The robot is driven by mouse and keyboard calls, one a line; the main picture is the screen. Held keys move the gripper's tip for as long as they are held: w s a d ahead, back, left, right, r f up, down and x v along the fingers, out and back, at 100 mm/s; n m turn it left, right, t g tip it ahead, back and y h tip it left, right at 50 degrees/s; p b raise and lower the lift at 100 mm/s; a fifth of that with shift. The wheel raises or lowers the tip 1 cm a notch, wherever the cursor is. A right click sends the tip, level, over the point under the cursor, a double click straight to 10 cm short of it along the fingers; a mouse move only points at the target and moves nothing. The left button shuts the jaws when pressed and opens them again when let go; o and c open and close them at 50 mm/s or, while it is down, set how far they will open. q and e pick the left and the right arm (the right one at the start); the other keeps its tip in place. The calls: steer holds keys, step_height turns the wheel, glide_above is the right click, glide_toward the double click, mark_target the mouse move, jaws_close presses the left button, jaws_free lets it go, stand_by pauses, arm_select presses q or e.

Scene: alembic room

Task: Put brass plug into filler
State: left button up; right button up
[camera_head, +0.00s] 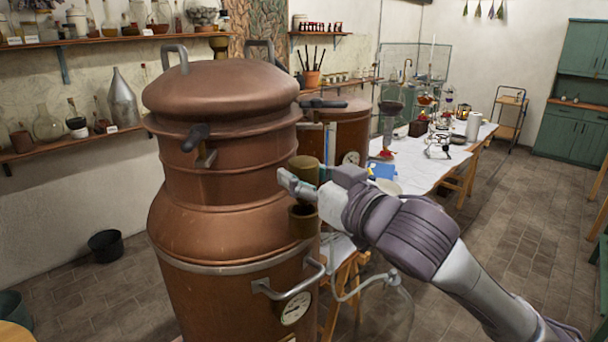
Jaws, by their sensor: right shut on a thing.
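The large copper still (215,185) stands at centre left in the head view. A short open pipe, the filler (303,222), sticks out from its right side. My right gripper (301,180) reaches in from the right and is shut on the brass plug (304,163), a short upright cylinder. The plug is held just above the filler mouth, apart from it as far as I can see. The fingers hide the plug's lower part. My left gripper is not in view.
A handle (292,284) and a dial (296,308) are on the still below the filler. A second copper vessel (350,130) stands behind. A white-covered table (425,172) with glassware is at the right. A glass jug (385,312) stands below my right arm.

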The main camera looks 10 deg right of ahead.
mark_target(307, 204)
steer(key=shift+f+b, duration=1)
steer(key=shift+f, duration=0.65)
stand_by(1.8)
steer(key=shift+f, duration=0.75)
stand_by(2.1)
steer(key=o, duration=1.3)
